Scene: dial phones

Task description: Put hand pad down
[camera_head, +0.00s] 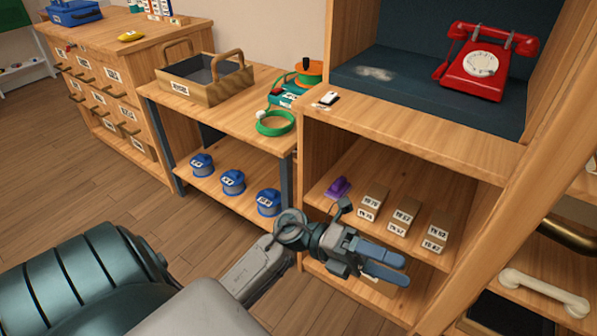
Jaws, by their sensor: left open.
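A small purple item with a raised grip, which looks like the hand pad (338,188), rests on the middle shelf (320,206) of the wooden booth, at its left end. My left gripper (398,270) is in front of this shelf, lower and to the right of the purple item and apart from it. Its two blue-grey fingers point right, and I see nothing held between them. My right gripper is out of view.
Several labelled blocks (403,217) stand right of the purple item. Above, a red dial phone (480,66) sits on a dark surface with a pale smudge (375,73). A workbench (215,117) holds a wooden tray (205,82) and green cable coil (275,123). A white handset (545,291) lies lower right.

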